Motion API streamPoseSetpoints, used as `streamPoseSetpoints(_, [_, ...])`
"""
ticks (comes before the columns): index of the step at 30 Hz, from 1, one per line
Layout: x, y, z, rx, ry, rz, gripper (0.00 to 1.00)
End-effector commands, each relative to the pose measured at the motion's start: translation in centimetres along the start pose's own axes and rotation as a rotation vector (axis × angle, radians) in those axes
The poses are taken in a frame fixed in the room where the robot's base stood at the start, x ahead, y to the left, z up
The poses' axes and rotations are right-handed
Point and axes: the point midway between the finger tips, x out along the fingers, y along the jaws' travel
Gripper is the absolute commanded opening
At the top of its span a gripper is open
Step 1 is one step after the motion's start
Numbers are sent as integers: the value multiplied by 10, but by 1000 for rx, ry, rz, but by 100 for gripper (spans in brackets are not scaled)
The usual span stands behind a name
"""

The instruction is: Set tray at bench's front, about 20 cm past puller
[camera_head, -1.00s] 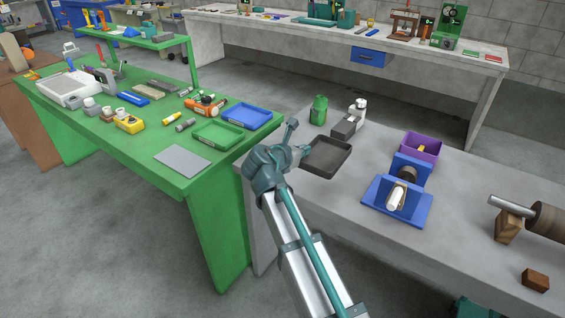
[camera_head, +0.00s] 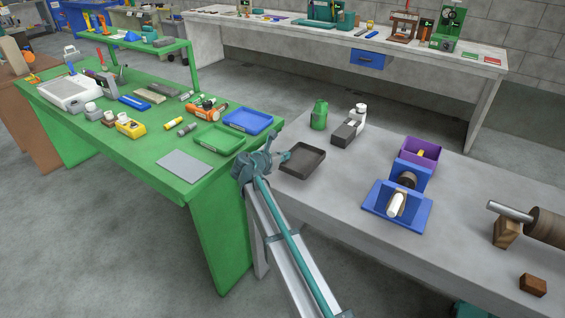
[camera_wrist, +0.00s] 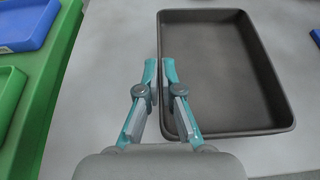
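A dark grey-brown tray (camera_head: 303,160) is at the left end of the grey bench (camera_head: 337,202). It also fills much of the wrist view (camera_wrist: 228,75). My gripper (camera_head: 284,156) is at the tray's left side. In the wrist view my gripper's fingertips (camera_wrist: 160,68) are close together, one on each side of the tray's left wall, shut on it. I cannot tell whether the tray touches the bench. A blue fixture (camera_head: 413,212) with a dark cylinder and a white rod stands right of the tray; it may be the puller.
A green bottle (camera_head: 319,115), a dark grey block (camera_head: 346,133) and a white bottle (camera_head: 359,113) stand behind the tray. A purple bin (camera_head: 432,153) is behind the fixture. A wooden block (camera_head: 533,285) lies far right. Bare bench lies between tray and fixture. The green table (camera_head: 207,177) adjoins at left.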

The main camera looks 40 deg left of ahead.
Motion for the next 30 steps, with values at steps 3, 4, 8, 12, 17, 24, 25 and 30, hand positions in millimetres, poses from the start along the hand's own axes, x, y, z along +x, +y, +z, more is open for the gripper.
streamPoseSetpoints(3, [3, 4, -2, -1, -1, 0, 0])
streamPoseSetpoints(4, [5, 5, -4, -1, -1, 0, 0])
streamPoseSetpoints(8, [11, 9, -16, -2, 0, 0, 0])
streamPoseSetpoints(12, [18, 9, -32, -2, 0, 0, 0])
streamPoseSetpoints(17, [20, 8, -36, -1, -2, 0, 0])
streamPoseSetpoints(24, [21, 8, -38, 0, -1, 0, 0])
streamPoseSetpoints(25, [21, 8, -39, 0, -1, 0, 0])
streamPoseSetpoints(30, [21, 8, -39, 0, -1, 0, 31])
